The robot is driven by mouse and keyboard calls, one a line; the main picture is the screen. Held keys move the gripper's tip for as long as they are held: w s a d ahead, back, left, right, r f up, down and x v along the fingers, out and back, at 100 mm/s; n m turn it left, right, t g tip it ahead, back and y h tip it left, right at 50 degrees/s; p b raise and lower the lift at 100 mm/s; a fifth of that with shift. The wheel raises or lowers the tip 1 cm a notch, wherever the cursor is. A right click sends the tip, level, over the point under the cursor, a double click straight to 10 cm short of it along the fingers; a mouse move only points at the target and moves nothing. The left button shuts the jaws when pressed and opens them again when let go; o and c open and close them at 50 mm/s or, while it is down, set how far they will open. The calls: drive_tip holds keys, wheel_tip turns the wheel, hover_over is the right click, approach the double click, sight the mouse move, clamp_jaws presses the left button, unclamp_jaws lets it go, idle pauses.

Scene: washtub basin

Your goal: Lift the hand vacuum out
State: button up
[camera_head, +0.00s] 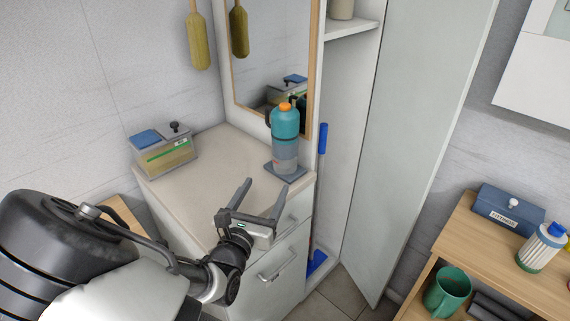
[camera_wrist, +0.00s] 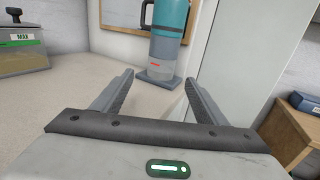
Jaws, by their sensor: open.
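The hand vacuum (camera_head: 285,138) has a teal upper body, a dark handle on its left, an orange top and a clear grey lower part. It stands upright on a flat grey base (camera_head: 270,168) at the back right of the white cabinet top. My gripper (camera_head: 266,184) is open and empty over the front of the cabinet top, in front of the vacuum and apart from it. In the wrist view the vacuum (camera_wrist: 168,30) shows beyond the fingers, between their tips, with its top cut off. The grey base (camera_wrist: 152,78) shows there too.
A mirror (camera_head: 270,60) is behind the vacuum. A tall open cupboard with a blue-handled tool (camera_head: 322,140) stands close on the right. The cabinet top's middle (camera_head: 220,165) is clear.

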sight(280, 163)
drive_tip(key=b+x, duration=0.2)
drive_tip(key=x, duration=0.9)
drive_tip(key=shift+d, duration=0.2)
drive_tip(key=x, duration=0.1)
drive_tip(key=b+x, duration=0.1)
drive_tip(key=x, duration=0.2)
drive_tip(key=shift+w+d+f+b, duration=0.15)
drive_tip(key=shift+d+f+b, duration=0.15)
drive_tip(key=shift+w+d+r, duration=0.1)
drive_tip(key=shift+w, duration=0.2)
drive_tip(key=shift+c, duration=0.3)
drive_tip(key=c, duration=0.7)
drive_tip(key=shift+r, duration=0.1)
drive_tip(key=shift+c, duration=1.3)
drive_tip(key=shift+r, duration=0.1)
